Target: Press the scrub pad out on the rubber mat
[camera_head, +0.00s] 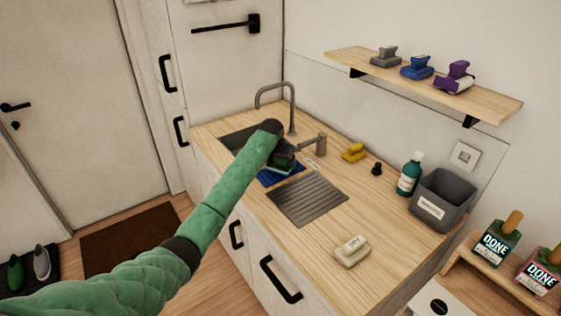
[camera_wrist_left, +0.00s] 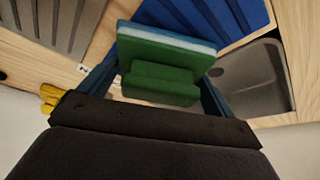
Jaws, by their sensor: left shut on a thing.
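My left gripper (camera_head: 281,150) is shut on a green scrub pad (camera_head: 283,164), mostly hidden by the hand in the head view. In the left wrist view the scrub pad (camera_wrist_left: 160,80) shows its green grip block between the dark blue fingers (camera_wrist_left: 160,92), with a pale blue and white layer along its far edge. The blue rubber mat (camera_head: 274,181) lies on the counter beside the sink, partly covered by the arm and pad. The ribbed mat (camera_wrist_left: 240,14) is just beyond the pad in the wrist view. I cannot tell whether they touch. My right gripper is out of view.
The sink (camera_head: 236,137) and faucet (camera_head: 292,108) are behind the mat. A ribbed grey drainboard (camera_head: 308,200) lies in front. A pad marked DRY (camera_head: 352,252), a yellow pad (camera_head: 354,152), a green bottle (camera_head: 409,176) and a grey bin (camera_head: 442,199) stand on the wooden counter.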

